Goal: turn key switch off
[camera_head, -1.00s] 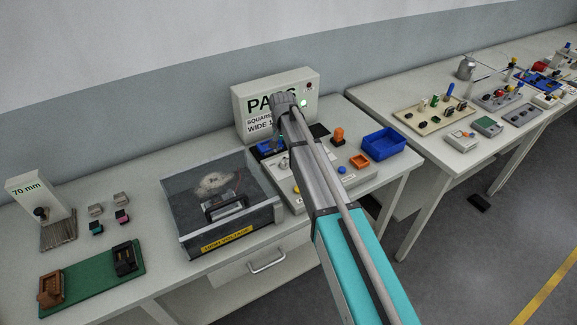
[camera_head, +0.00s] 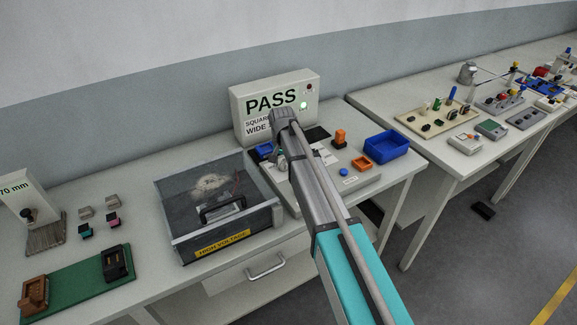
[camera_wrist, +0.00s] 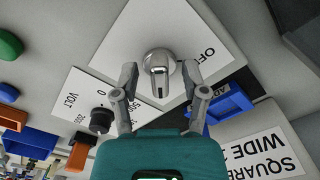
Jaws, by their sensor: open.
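The silver key switch (camera_wrist: 158,66) sits on a white label plate (camera_wrist: 205,55) lettered OFF in the wrist view. Its slotted bar runs up and down in that picture; most of its round base shows around the bar. My gripper (camera_wrist: 160,76) is open, with one fingertip on each side of the switch. I see no clear contact, and the depth of the tips is hard to tell. In the head view my arm reaches over the control panel (camera_head: 355,181), and my wrist hides most of the gripper and switch.
A black knob (camera_wrist: 102,119) on a VOLT scale is close to one finger. A blue holder (camera_wrist: 228,102) is close to the other. The PASS display box (camera_head: 270,100) stands behind, and the HIGH VOLTAGE case (camera_head: 222,245) is left of my arm.

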